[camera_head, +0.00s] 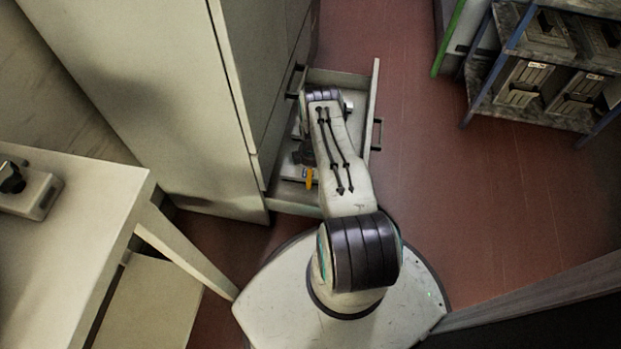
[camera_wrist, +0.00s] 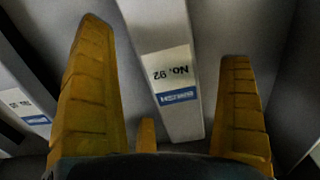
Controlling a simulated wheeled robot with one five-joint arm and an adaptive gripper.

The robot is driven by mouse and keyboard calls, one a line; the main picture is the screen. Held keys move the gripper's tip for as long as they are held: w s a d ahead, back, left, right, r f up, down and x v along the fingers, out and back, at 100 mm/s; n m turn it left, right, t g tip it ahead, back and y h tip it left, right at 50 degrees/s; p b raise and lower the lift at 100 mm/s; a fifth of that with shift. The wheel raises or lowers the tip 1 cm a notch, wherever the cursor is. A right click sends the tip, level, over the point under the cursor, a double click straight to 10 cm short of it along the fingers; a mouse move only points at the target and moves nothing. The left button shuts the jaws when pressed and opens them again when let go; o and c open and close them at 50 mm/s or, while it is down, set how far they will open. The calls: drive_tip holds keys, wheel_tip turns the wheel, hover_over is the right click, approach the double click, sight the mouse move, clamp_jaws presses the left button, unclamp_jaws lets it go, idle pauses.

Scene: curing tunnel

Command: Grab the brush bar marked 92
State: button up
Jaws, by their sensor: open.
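The brush bar marked No. 92 (camera_wrist: 160,35) shows in the wrist view as a pale bar with a white and blue label, upside down in the picture. It lies between the yellow fingers of my gripper (camera_wrist: 180,105), which are apart with a gap on each side of the bar. In the head view my arm reaches over an open drawer (camera_head: 372,90), and one yellow finger of my gripper (camera_head: 309,179) shows inside it. The arm hides most of the drawer's contents there, and I cannot make out the 92 mark in that view.
Another labelled bar (camera_wrist: 22,105) lies at the left in the wrist view. The drawer comes out of a tall pale cabinet (camera_head: 150,90). A white table (camera_head: 90,220) stands at left, a shelf rack (camera_head: 520,115) at upper right. Red floor (camera_head: 500,210) is clear at right.

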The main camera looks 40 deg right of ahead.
drive_tip(key=shift+f+b, duration=0.5)
drive_tip(key=shift+f, duration=1)
drive_tip(key=c, duration=1.4)
